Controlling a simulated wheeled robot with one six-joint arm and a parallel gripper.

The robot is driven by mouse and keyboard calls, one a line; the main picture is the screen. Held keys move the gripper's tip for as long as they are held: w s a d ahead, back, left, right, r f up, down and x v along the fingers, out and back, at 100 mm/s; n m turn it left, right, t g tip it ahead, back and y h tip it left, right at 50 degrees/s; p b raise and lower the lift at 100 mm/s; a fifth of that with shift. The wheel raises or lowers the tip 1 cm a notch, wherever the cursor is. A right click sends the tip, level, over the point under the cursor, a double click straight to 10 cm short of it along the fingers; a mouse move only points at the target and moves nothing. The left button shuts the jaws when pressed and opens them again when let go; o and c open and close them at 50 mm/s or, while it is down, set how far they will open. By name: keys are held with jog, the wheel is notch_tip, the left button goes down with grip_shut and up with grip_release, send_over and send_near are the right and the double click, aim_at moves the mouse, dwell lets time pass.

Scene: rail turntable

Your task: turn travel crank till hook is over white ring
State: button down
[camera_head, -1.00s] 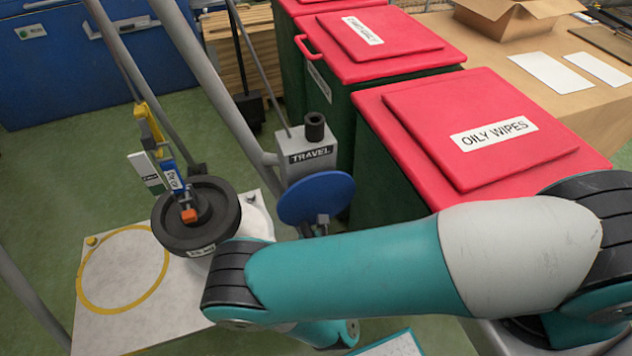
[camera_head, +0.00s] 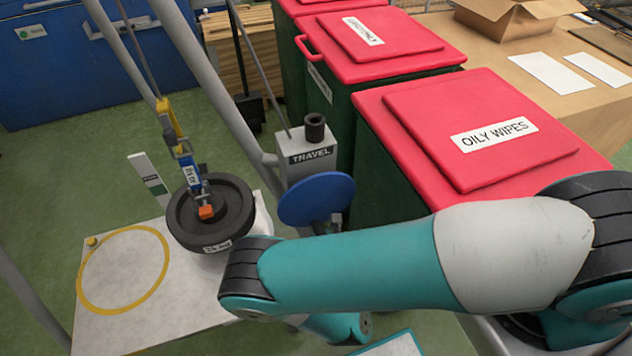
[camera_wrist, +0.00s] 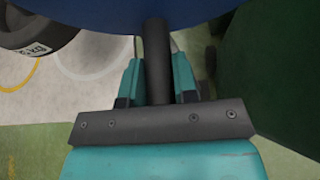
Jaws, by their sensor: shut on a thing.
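The travel crank is a blue disc (camera_head: 317,199) on the grey box marked TRAVEL (camera_head: 312,157). In the wrist view my gripper (camera_wrist: 157,82) is shut on the crank's dark handle (camera_wrist: 156,45), below the blue disc. The hook assembly, with a yellow block, blue labelled part and orange end (camera_head: 206,212), hangs at a round dark weight (camera_head: 183,222). The weight is above the white board's right part. A white ring (camera_wrist: 93,73) shows as a partial arc on the board in the wrist view; the weight hides much of it.
The white board (camera_head: 115,328) carries a yellow ring (camera_head: 83,285) at left, with nothing inside it. Red-lidded bins (camera_head: 400,95) stand close right of the crank. A grey slanted post (camera_head: 215,75) rises behind the weight. Green floor is free at left.

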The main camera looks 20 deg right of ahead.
jog(key=c, duration=1.1)
grip_release()
jog(key=shift+d, duration=0.25)
jog(key=shift+c, duration=0.2)
jog(key=o, duration=0.5)
jog(key=shift+a, duration=0.2)
jog(key=shift+c, duration=0.2)
jog(key=shift+s, duration=0.15)
jog(key=shift+s+r+p, duration=0.1)
jog(key=shift+s+p, duration=0.35)
jog(key=shift+s, duration=0.5)
jog(key=shift+s+p, duration=0.6)
jog(key=shift+s, duration=2.35)
jog(key=shift+a, duration=0.1)
